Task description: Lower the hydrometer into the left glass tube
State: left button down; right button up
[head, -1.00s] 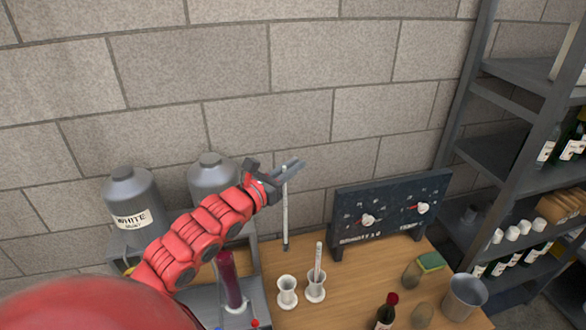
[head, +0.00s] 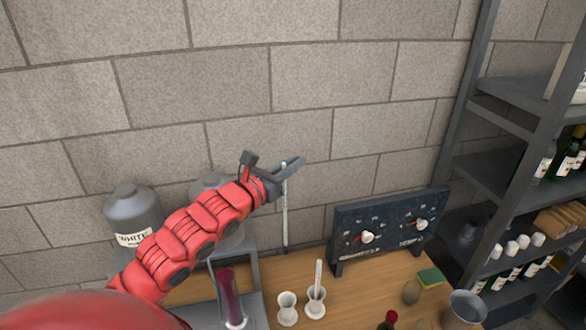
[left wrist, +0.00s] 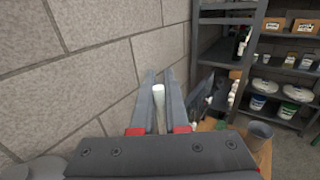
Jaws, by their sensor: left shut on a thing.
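My left gripper (head: 284,166) is shut on the hydrometer (head: 285,212), a thin pale rod with a dark lower end. It hangs roughly upright. In the left wrist view the hydrometer's pale top (left wrist: 158,92) shows between the two fingers (left wrist: 160,105). The left glass tube (head: 288,308) is a whitish, flared cylinder on the wooden table, lower in the head view than the hydrometer's tip. The right glass tube (head: 315,300) stands beside it with a thin pale rod (head: 318,272) in it. My right gripper is not in view.
A dark panel with knobs (head: 390,228) stands right of the tubes. A tall dark red cylinder (head: 229,295) is on the left. A sponge (head: 430,277), a metal cup (head: 464,308) and a bottle (head: 388,320) are at the right. A brick wall (head: 230,75) is behind.

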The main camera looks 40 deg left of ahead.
pick_arm(q)
jog(key=shift+r, duration=2.1)
